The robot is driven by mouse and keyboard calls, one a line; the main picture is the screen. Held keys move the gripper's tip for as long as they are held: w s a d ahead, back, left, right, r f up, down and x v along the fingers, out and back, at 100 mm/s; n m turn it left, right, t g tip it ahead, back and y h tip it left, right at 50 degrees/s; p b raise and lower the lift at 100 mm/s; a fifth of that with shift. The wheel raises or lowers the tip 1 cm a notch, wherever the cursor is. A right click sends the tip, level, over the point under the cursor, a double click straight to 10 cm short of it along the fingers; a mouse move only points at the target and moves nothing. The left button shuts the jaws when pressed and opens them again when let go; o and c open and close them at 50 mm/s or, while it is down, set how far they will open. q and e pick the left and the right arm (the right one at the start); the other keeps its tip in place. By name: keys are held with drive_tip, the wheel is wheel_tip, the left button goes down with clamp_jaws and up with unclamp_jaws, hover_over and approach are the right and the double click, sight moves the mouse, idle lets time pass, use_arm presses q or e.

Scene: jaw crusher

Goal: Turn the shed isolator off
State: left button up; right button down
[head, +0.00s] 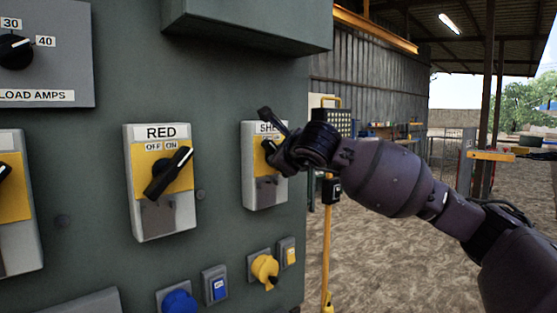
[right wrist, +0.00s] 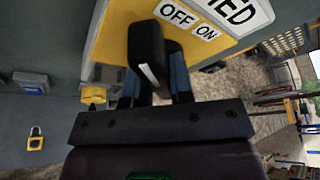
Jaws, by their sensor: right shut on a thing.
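The shed isolator (head: 250,190) is a grey switch box with a yellow plate at the right edge of the panel. My arm partly hides its label in the head view. Its black handle (right wrist: 148,50) with a white mark shows in the right wrist view, below the OFF and ON labels (right wrist: 192,22). I cannot tell which label the handle points at. My right gripper (head: 275,152) is at the box, and in the right wrist view its fingers (right wrist: 155,88) are shut on the handle. My left gripper is not in view.
The RED isolator (head: 160,215) is to the left on the same panel, its handle slanting up towards ON. Yellow (head: 264,268) and blue (head: 178,300) sockets sit below. A grey housing (head: 240,25) juts out above. Open yard lies to the right.

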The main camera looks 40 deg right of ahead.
idle(0.3)
drive_tip(key=c, duration=1.2)
unclamp_jaws()
drive_tip(key=shift+c, duration=0.2)
drive_tip(key=shift+o, duration=1.1)
drive_tip(key=shift+s, duration=0.1)
